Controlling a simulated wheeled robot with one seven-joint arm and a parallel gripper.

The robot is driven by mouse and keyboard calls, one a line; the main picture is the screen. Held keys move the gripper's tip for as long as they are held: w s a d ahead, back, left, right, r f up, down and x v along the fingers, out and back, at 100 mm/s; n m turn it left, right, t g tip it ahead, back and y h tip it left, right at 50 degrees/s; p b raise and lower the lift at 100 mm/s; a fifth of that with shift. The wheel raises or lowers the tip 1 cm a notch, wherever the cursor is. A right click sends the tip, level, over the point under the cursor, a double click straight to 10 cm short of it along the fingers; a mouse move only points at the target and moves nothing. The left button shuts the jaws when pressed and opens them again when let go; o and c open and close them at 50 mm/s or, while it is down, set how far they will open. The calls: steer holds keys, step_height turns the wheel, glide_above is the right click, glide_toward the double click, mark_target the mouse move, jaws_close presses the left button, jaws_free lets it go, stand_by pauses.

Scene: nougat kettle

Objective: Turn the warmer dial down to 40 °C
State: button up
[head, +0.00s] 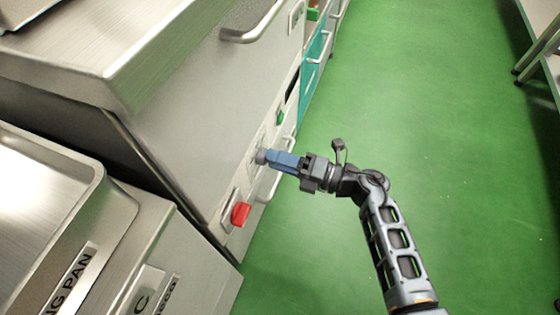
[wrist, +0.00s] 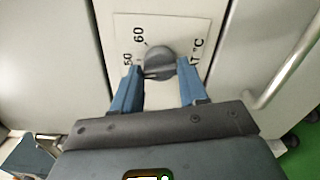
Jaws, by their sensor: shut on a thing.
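The warmer dial (wrist: 158,62) is a dark grey round knob on a white scale plate (wrist: 185,25). The marks 60 and 50 show on its left side, and text ending in °C shows on its right, partly hidden. My gripper (wrist: 160,80) has its blue fingers on either side of the dial and is shut on it. In the head view, the dial (head: 261,156) shows at the tips of my gripper (head: 271,159), on the cabinet's front panel. The lower part of the scale is hidden behind the gripper, and I cannot tell the exact setting.
A red switch (head: 240,214) sits on the panel nearer than the dial, and a green button (head: 280,117) sits farther along. The green floor (head: 430,130) beside the cabinet is clear.

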steer(key=shift+n+b, duration=1.7)
steer(key=shift+n, duration=1.9)
steer(key=o, duration=1.1)
steer(key=p+v, duration=0.2)
steer(key=v, duration=0.5)
steer(key=shift+s+d, duration=0.15)
steer(key=shift+d, duration=0.2)
